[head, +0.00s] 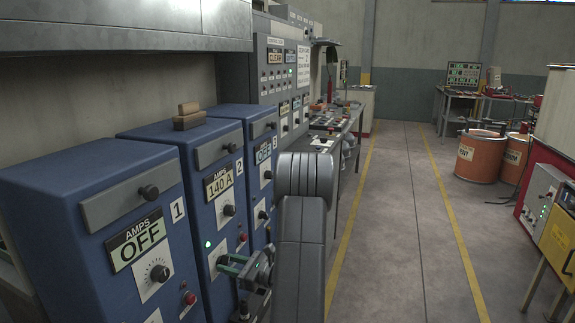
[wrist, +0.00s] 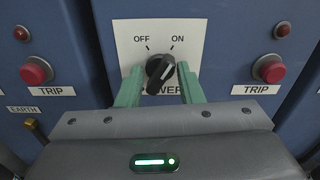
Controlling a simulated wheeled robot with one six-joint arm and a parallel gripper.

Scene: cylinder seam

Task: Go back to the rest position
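My gripper (head: 232,264) is in front of the blue cabinet marked 2 (head: 218,160), at its lower front. In the wrist view its two green fingers (wrist: 160,76) stand apart on either side of a black POWER knob (wrist: 160,72). Small gaps seem to show between fingers and knob; whether either finger touches it is hard to tell. The knob's white pointer line is turned towards ON. Cabinet 2 reads 140 A and has a lit green lamp (head: 208,244). In the head view my gripper hides the knob.
Blue cabinets 1 (head: 110,180) and 3 (head: 262,135) flank cabinet 2, both reading OFF. Red TRIP buttons (wrist: 36,71) (wrist: 269,69) sit either side of the knob. A workbench (head: 340,125) stands beyond. The aisle floor (head: 395,220) on the right is clear.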

